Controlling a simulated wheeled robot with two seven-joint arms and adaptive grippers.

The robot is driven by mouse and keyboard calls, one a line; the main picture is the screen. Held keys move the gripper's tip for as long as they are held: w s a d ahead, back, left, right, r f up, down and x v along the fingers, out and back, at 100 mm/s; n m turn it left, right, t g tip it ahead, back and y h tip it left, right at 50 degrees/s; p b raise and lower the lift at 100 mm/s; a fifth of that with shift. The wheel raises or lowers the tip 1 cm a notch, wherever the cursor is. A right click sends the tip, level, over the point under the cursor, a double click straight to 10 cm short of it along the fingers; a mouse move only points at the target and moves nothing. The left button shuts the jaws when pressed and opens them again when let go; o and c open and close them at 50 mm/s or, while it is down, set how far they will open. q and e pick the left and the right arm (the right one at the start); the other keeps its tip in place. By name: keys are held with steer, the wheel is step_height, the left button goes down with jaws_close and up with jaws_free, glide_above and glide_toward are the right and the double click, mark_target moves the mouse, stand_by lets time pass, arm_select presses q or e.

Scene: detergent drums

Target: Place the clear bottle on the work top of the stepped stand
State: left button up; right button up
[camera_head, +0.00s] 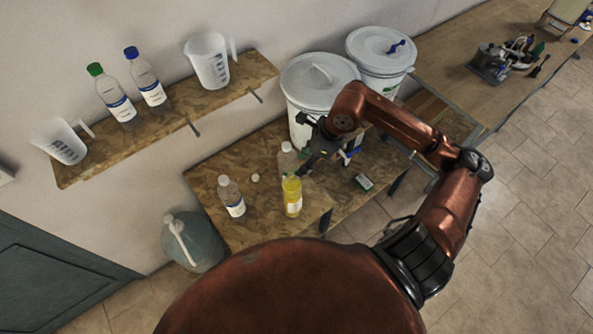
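A clear bottle with a pale cap (287,158) is upright at the lower wooden work top (265,222), behind a bottle of yellow liquid (292,197). My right gripper (303,169) is right beside this clear bottle, its dark fingers pointing down and left. The fingertips overlap the bottle's edge and the yellow bottle's top, so I cannot tell whether they are open or shut on anything. Another clear bottle with a white label and pale cap (231,197) stands to the left on the work top. My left gripper is not in view.
A raised wooden shelf (180,118) holds green-capped (113,95) and blue-capped (146,78) bottles and two measuring jugs. White lidded drums (308,85) stand behind my arm. A small round item (255,178) and a green-and-white block (363,182) lie on the work top.

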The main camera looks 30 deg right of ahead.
steer(key=v, duration=0.3)
steer(key=shift+s+r+b, duration=0.1)
steer(key=shift+r+b, duration=0.2)
steer(key=shift+r, duration=0.05)
